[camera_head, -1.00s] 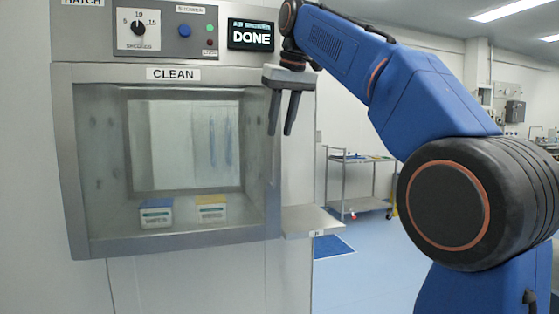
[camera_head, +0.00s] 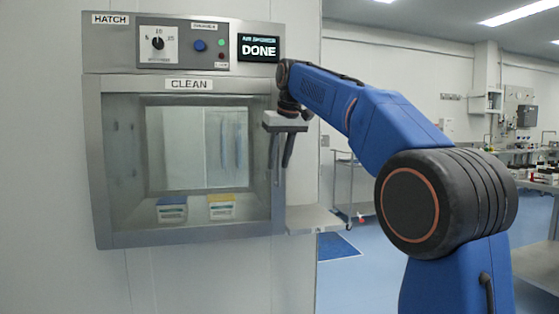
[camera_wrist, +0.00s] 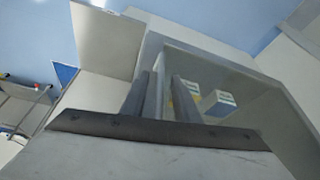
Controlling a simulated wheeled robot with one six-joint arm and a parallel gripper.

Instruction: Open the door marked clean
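The door marked CLEAN (camera_head: 188,84) is a grey-framed window on a wall hatch, and it looks shut. Through its glass I see a blue-topped box (camera_head: 172,210) and a yellow-topped box (camera_head: 221,207). My gripper (camera_head: 279,160) points down at the right edge of the door frame, its two fingers apart and nothing seen held. In the wrist view, my gripper (camera_wrist: 160,92) shows both fingers spread over the grey frame edge. I cannot tell whether the fingers touch the frame or straddle a handle there.
Above the door are a dial (camera_head: 158,43), a blue button (camera_head: 200,45) and a screen reading DONE (camera_head: 258,49). A small shelf (camera_head: 312,219) juts out at the lower right of the hatch. A metal trolley (camera_head: 343,185) stands behind. Blue floor is open to the right.

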